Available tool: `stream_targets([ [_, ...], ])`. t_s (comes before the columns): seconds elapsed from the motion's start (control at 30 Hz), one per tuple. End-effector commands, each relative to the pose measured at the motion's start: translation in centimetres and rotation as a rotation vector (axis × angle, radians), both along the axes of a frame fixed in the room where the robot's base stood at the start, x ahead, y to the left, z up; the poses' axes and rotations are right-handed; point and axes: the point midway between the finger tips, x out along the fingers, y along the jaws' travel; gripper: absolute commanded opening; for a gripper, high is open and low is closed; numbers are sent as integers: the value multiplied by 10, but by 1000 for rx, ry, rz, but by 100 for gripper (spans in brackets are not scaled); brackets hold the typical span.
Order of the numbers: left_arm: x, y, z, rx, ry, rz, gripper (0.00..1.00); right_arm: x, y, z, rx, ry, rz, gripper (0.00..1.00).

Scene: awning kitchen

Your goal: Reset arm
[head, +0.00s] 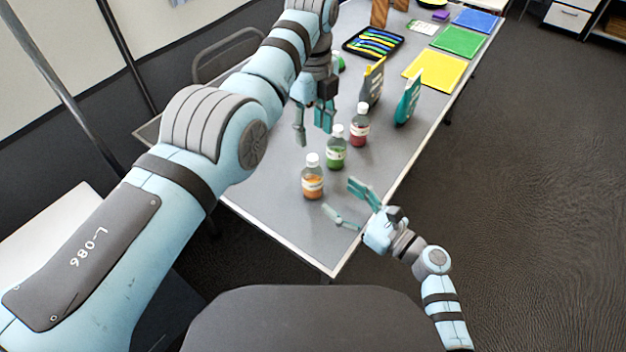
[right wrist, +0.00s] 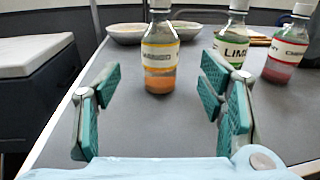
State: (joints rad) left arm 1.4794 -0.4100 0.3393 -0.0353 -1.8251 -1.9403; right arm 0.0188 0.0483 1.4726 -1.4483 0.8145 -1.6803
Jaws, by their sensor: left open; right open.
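My left gripper (head: 312,130) hangs open and empty over the table, beyond the bottles and left of the red one. My right gripper (head: 341,196) is open and empty at the table's near right edge. In the right wrist view, its teal-padded fingers (right wrist: 160,110) stand wide apart with nothing between them. An orange bottle (head: 313,184) stands upright just beyond the right gripper; it also shows ahead in the right wrist view (right wrist: 160,62). A green lime bottle (head: 336,154) and a red bottle (head: 359,131) stand upright behind it in a diagonal row.
The grey table (head: 265,215) holds two upright packets, one grey (head: 373,84) and one teal (head: 408,100). Farther back are a black tray (head: 373,43) and yellow (head: 433,69), green (head: 459,42) and blue (head: 476,20) mats. Bowls (right wrist: 126,34) show in the right wrist view.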

Motion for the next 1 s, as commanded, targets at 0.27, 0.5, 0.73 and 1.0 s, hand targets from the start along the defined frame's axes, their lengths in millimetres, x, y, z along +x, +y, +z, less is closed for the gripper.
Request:
stream_targets([
  [0.27,0,0,0,0,0,0,42,-16,-17,0,1,-1,0,63],
  [0.5,0,0,0,0,0,0,42,-16,-17,0,1,0,0,63],
  [0.73,0,0,1,0,0,0,42,-16,-16,1,1,0,0,63],
  [1.0,0,0,47,0,0,0,42,-15,-16,47,1,0,0,63],
])
